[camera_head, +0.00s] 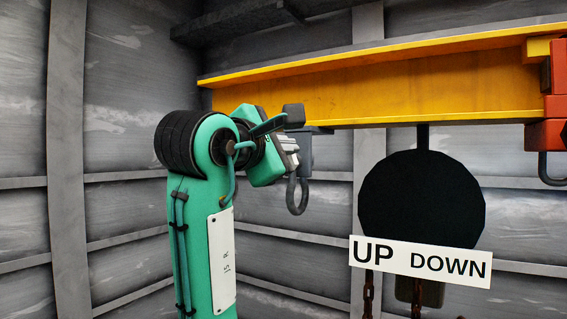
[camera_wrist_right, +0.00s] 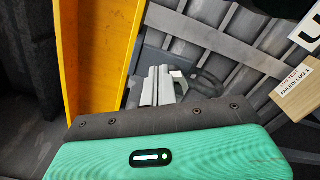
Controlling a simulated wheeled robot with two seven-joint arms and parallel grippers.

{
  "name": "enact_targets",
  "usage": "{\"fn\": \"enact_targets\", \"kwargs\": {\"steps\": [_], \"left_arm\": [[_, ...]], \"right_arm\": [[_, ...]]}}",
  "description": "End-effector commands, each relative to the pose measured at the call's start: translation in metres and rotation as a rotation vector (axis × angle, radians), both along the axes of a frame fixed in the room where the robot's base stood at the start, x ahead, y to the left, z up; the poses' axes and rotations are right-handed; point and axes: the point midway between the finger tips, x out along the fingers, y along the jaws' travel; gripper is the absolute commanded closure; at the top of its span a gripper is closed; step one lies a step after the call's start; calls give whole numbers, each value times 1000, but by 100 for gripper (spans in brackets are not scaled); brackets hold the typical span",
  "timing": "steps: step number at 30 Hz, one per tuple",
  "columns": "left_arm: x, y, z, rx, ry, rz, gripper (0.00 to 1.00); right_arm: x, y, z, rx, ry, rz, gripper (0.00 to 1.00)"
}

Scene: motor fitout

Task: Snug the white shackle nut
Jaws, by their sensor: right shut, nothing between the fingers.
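My right gripper (camera_head: 291,153) is at the middle of the head view, beside a dark grey shackle (camera_head: 298,195) that hangs below the yellow beam. In the right wrist view its two pale fingers (camera_wrist_right: 157,86) are together, with nothing between them. A small white piece (camera_wrist_right: 178,82), perhaps the shackle nut, shows just right of the fingertips. The shackle's loop (camera_wrist_right: 207,88) is a faint curve to the right of it. I cannot tell whether the fingers touch the white piece. My left gripper is not in view.
A yellow beam (camera_head: 400,85) runs just above and behind the gripper. A black disc (camera_head: 420,200) with an UP DOWN sign (camera_head: 420,262) and rusty chains hangs to the right. A red part (camera_head: 548,135) is at the far right. A wooden FAILED LUG tag (camera_wrist_right: 298,92) shows in the wrist view.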

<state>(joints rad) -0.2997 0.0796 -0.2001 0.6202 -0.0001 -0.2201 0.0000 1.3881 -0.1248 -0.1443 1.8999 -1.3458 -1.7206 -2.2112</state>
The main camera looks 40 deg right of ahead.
Motion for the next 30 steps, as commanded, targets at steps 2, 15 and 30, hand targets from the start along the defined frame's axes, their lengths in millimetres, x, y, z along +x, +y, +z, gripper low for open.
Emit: {"fn": "enact_targets", "kwargs": {"steps": [2,15,30], "left_arm": [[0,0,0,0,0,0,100],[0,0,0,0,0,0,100],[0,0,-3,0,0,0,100]], "right_arm": [[3,-6,0,0,0,1,100],[5,-12,0,1,-1,1,100],[7,-11,-4,0,-2,1,100]]}}
